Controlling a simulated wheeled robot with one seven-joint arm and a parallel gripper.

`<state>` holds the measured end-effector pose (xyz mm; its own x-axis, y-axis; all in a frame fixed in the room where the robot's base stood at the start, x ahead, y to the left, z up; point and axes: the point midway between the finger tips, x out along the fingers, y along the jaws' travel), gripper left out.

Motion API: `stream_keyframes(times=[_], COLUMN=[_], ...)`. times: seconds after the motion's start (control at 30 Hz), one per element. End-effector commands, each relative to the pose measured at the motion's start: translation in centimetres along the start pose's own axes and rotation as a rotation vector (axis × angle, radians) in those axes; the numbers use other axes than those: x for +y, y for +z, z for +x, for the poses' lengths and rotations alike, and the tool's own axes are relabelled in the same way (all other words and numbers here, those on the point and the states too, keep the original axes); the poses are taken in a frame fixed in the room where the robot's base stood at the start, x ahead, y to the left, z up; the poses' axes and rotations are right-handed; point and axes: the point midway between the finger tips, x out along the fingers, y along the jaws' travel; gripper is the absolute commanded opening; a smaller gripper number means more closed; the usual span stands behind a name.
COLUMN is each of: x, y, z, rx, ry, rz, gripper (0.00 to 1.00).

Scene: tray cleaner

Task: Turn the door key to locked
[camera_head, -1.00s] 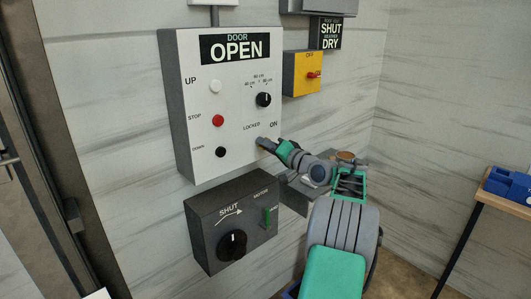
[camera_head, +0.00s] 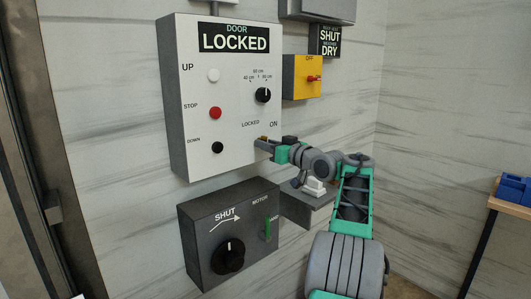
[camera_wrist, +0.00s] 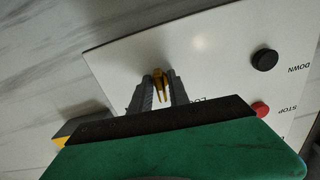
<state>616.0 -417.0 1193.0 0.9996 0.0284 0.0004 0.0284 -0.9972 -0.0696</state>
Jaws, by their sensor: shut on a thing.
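The white door control panel (camera_head: 225,110) hangs on the wall, and its door sign (camera_head: 234,39) reads LOCKED. My gripper (camera_head: 260,143) is at the panel's lower right, just below the LOCKED and ON labels. In the wrist view the brass-coloured key (camera_wrist: 160,84) stands between the two fingers of my gripper (camera_wrist: 160,82), which are shut on it. The key is at the panel face. In the head view my fingers mostly hide the key and its keyhole.
The panel has a white UP button (camera_head: 213,75), a red STOP button (camera_head: 215,112), a black DOWN button (camera_head: 217,147) and a black dial (camera_head: 263,95). A grey motor box (camera_head: 205,220) sits below, a yellow switch box (camera_head: 300,78) to the right. A small shelf (camera_head: 308,207) sits beneath my wrist.

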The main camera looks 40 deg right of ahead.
Motion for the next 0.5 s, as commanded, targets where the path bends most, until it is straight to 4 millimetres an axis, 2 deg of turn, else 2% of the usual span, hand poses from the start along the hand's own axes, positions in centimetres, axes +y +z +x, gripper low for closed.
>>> stream_keyframes(times=[0.5], x=[0.04], y=[0.02], z=[-0.01], rx=[-0.001], ry=[0.000], rz=[-0.086], gripper=[0.00])
